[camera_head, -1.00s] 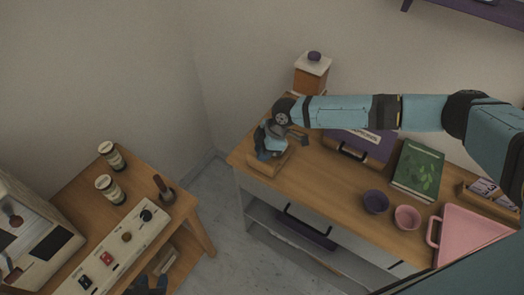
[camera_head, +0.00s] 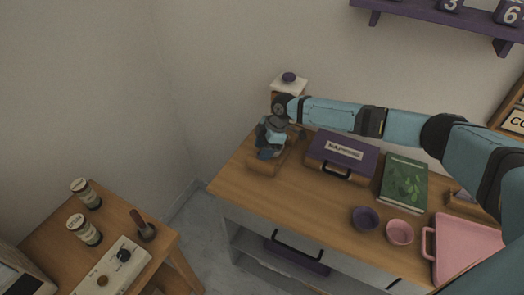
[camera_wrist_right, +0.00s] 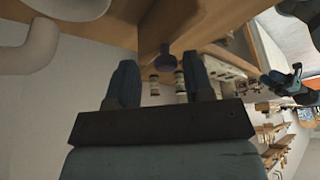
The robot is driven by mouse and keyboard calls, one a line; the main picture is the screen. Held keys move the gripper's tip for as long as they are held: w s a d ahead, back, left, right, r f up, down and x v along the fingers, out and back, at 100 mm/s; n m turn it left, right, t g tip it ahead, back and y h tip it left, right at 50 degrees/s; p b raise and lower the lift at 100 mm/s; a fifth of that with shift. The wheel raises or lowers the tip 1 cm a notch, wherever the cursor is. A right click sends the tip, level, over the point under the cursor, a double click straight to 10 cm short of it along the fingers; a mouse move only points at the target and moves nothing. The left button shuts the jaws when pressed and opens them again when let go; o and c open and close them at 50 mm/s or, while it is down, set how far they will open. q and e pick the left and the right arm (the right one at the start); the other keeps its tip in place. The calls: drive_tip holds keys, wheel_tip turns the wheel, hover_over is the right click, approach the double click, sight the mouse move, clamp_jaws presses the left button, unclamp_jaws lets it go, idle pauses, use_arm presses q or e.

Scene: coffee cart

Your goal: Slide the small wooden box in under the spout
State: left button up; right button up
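The small wooden box (camera_head: 264,168) sits near the left end of the wooden counter, partly hidden by my right gripper (camera_head: 270,150). In the wrist view, the two fingers of my right gripper (camera_wrist_right: 160,85) stand apart. A purple knob (camera_wrist_right: 163,60) shows between and beyond them, beside a wooden surface; contact cannot be told. Behind the gripper stands a wooden dispenser (camera_head: 289,84) with a white top and purple knob. A white curved part (camera_wrist_right: 40,42), perhaps the spout, shows in the wrist view. A dark blue-grey shape (camera_wrist_right: 287,82) there may be my left gripper; its fingers are unclear.
A purple case (camera_head: 342,150), green book (camera_head: 403,182), purple bowl (camera_head: 366,218), pink bowl (camera_head: 399,232) and pink tray (camera_head: 465,250) lie to the right on the counter. A side table (camera_head: 118,228) with jars stands at left, across a gap.

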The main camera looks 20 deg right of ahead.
drive_tip(key=shift+s+f, duration=0.1)
drive_tip(key=b+v, duration=0.1)
drive_tip(key=v, duration=1.2)
drive_tip(key=shift+d+r+b, duration=0.15)
drive_tip(key=shift+r+b, duration=0.25)
